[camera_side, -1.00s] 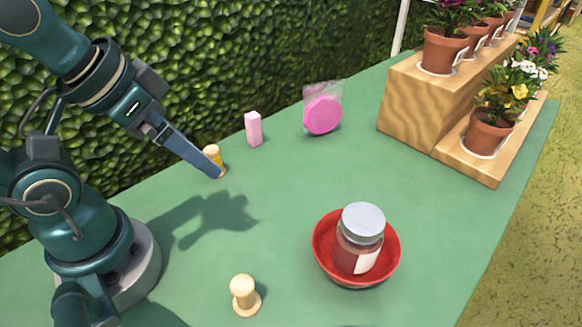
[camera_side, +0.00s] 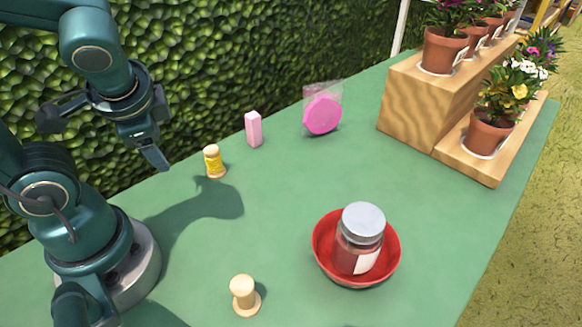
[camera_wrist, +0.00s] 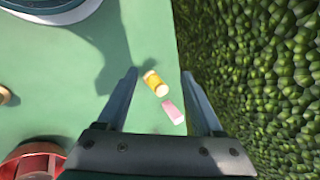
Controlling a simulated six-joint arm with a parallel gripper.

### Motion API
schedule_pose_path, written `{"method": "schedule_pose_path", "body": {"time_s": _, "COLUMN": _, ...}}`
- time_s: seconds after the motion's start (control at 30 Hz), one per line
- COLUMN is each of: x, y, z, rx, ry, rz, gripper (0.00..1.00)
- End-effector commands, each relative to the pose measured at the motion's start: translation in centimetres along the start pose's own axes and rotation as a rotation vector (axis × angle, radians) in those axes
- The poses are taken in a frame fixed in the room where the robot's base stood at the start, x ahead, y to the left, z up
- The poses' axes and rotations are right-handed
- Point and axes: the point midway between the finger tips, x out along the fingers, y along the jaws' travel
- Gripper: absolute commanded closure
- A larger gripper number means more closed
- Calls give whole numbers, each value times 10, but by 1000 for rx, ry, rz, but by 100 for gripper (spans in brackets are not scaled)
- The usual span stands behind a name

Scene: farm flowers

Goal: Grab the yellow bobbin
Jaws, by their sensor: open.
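The yellow bobbin (camera_side: 214,163) stands upright on the green table near the hedge side, with pale wooden ends and yellow winding. My gripper (camera_side: 156,157) is to the left of it in the side view, above the table and apart from it. In the wrist view the bobbin (camera_wrist: 155,84) shows between the two fingers of my gripper (camera_wrist: 158,76), farther off beyond the tips. The fingers are spread wide with nothing held.
A pink block (camera_side: 253,129) stands just right of the bobbin, and a pink round item (camera_side: 322,114) farther back. A bare wooden bobbin (camera_side: 243,296) stands in front. A red bowl (camera_side: 389,262) holds a lidded jar (camera_side: 358,240). The hedge (camera_side: 230,60) borders the table.

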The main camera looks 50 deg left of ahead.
Motion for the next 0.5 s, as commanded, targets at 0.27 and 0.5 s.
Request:
{"method": "schedule_pose_path", "body": {"time_s": 0.27, "x": 36, "y": -36, "z": -6, "rx": 537, "ry": -239, "rz": -263, "gripper": 32}}
{"method": "schedule_pose_path", "body": {"time_s": 0.5, "x": 62, "y": -44, "z": -43, "rx": 1018, "ry": -343, "rz": -474, "gripper": 32}}
